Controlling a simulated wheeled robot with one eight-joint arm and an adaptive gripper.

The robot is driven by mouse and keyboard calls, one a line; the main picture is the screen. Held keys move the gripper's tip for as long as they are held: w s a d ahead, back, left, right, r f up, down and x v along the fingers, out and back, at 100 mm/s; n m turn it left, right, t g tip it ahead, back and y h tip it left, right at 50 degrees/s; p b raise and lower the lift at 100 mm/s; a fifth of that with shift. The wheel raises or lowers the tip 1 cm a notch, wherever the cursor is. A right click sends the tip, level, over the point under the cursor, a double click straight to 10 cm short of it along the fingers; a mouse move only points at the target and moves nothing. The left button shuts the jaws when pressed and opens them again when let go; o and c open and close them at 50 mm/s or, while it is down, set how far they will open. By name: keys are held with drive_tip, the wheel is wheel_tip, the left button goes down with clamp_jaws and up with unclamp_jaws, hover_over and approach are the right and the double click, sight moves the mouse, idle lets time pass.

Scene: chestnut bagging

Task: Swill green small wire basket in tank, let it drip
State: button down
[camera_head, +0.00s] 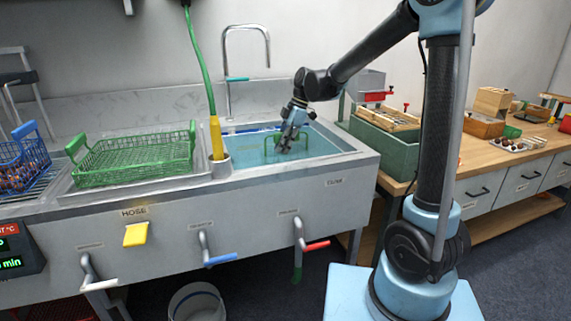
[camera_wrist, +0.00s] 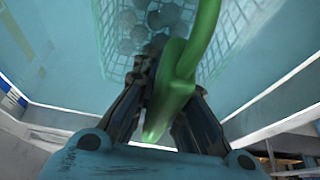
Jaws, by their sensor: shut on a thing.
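The small wire basket (camera_wrist: 235,60) is in the tank (camera_head: 352,153), seen through the bluish water. Its green handle (camera_wrist: 180,85) runs up between my gripper's fingers. Several round greyish pieces show inside the basket in the wrist view. My gripper (camera_head: 286,146) points down into the tank and is shut on the green handle (camera_head: 268,146). The fingertips reach about the water surface. The basket's body is mostly hidden in the head view, and I cannot tell whether it touches the tank floor.
A larger green wire basket (camera_head: 135,162) stands in the tray left of the tank. A blue basket (camera_head: 22,165) of brown chestnuts is at the far left. A yellow-handled sprayer (camera_head: 216,138) and a tall tap (camera_head: 228,70) stand by the tank. A wooden worktop (camera_head: 480,152) is at the right.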

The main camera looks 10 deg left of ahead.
drive_tip(key=shift+s+a, duration=0.15)
drive_tip(key=shift+a, duration=0.1)
drive_tip(key=shift+d, duration=0.1)
drive_tip(key=shift+w+d, duration=0.5)
drive_tip(key=shift+d, duration=0.25)
drive_tip(key=shift+a, duration=0.1)
drive_tip(key=shift+s+a, duration=0.5)
drive_tip(key=shift+a, duration=0.25)
drive_tip(key=shift+w+d, duration=0.5)
drive_tip(key=shift+d, duration=0.35)
drive_tip(key=shift+s+a, duration=0.1)
drive_tip(key=shift+a, duration=0.05)
